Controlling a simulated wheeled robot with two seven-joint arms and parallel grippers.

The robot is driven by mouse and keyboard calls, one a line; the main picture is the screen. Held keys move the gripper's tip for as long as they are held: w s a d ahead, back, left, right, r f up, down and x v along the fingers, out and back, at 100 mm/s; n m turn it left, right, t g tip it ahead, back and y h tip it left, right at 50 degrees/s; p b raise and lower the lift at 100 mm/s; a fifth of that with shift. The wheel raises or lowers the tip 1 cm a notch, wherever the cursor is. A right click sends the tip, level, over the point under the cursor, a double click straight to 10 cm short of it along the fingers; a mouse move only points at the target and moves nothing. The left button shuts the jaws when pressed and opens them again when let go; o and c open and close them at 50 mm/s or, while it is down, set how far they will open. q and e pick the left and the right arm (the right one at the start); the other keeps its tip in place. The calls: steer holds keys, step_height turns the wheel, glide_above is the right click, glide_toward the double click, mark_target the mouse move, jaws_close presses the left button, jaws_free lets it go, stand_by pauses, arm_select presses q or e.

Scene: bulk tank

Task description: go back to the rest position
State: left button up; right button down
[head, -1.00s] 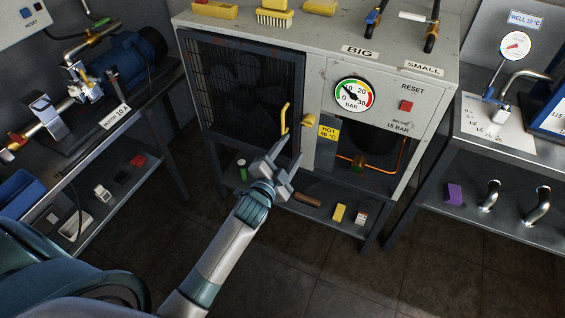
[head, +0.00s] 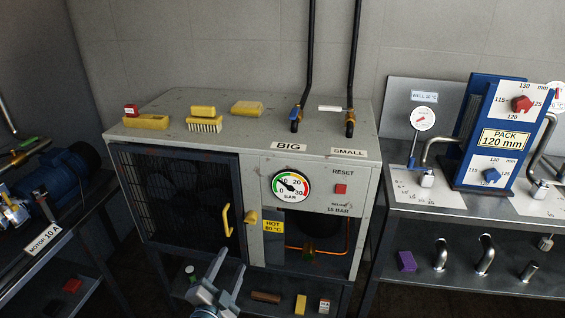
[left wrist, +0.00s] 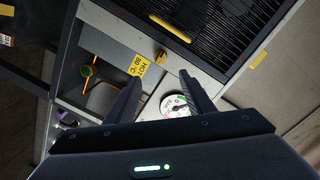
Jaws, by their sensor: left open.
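My left gripper (head: 225,277) is at the bottom of the head view, in front of the lower shelf of the grey cabinet (head: 350,262). Its jaws are apart with nothing between them. In the left wrist view the two fingers (left wrist: 162,92) also stand apart and empty, with the pressure gauge (left wrist: 176,106) and the yellow HOT label (left wrist: 138,65) beyond them. The cabinet's mesh door (head: 180,195) looks closed, with its yellow handle (head: 226,220) upright near its right edge. My right gripper is in neither view.
On the cabinet top lie a yellow brush (head: 204,124), yellow blocks and two valves marked BIG and SMALL. A bench (head: 460,207) with a blue PACK 120 mm unit (head: 495,135) stands right. A motor bench (head: 40,250) stands left. Small items lie on the lower shelves.

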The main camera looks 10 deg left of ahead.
arm_select(q)
steer(key=s+d+f+n+g, duration=0.1)
steer(key=s+f+g, duration=0.15)
steer(key=f, duration=0.65)
steer(key=s+d+f+n+g+h, duration=0.1)
steer(key=s+f, duration=0.3)
steer(key=f, duration=0.4)
steer(key=s+d+f+n+g, duration=0.1)
steer(key=s+d+f+n, duration=0.15)
steer(key=f, duration=0.65)
steer(key=s+d+f+n+g, duration=0.1)
steer(key=s+f+n+g, duration=0.2)
steer(key=s+f, duration=1.8)
steer(key=s+g, duration=0.3)
steer(key=shift+d+f, duration=0.3)
steer(key=shift+d, duration=0.05)
